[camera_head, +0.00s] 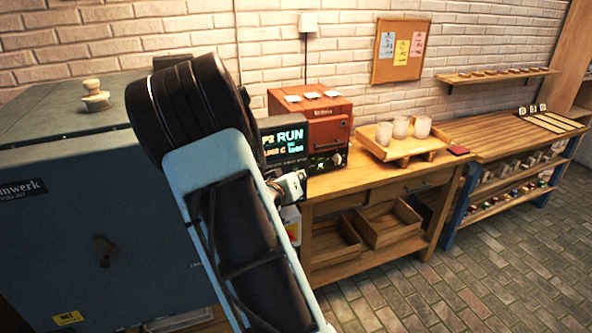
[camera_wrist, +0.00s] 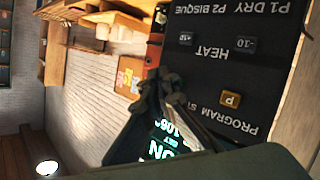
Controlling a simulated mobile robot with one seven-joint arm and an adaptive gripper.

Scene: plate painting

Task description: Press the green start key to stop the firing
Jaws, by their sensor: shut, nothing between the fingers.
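The dark controller (camera_head: 300,130) is partly hidden behind my arm in the head view. Its display reads "RUN" in green, with "P2" partly covered. In the wrist view its panel (camera_wrist: 270,62) appears turned over, with HEAT, +10 and -10 keys, an orange P key (camera_wrist: 230,99) and a cut-off "ST" label. I cannot make out the green start key; my fingers cover the panel near that label. My gripper (camera_wrist: 172,82) is shut and empty, close in front of the panel; contact cannot be told. In the head view part of my gripper (camera_head: 291,185) shows below the display.
A big blue-grey kiln (camera_head: 90,200) fills the left. A small red kiln (camera_head: 328,132) stands right of the controller on a wooden bench (camera_head: 400,177). A wooden tray (camera_head: 405,153) holds pale cups. Floor (camera_head: 480,280) in front of the bench is clear.

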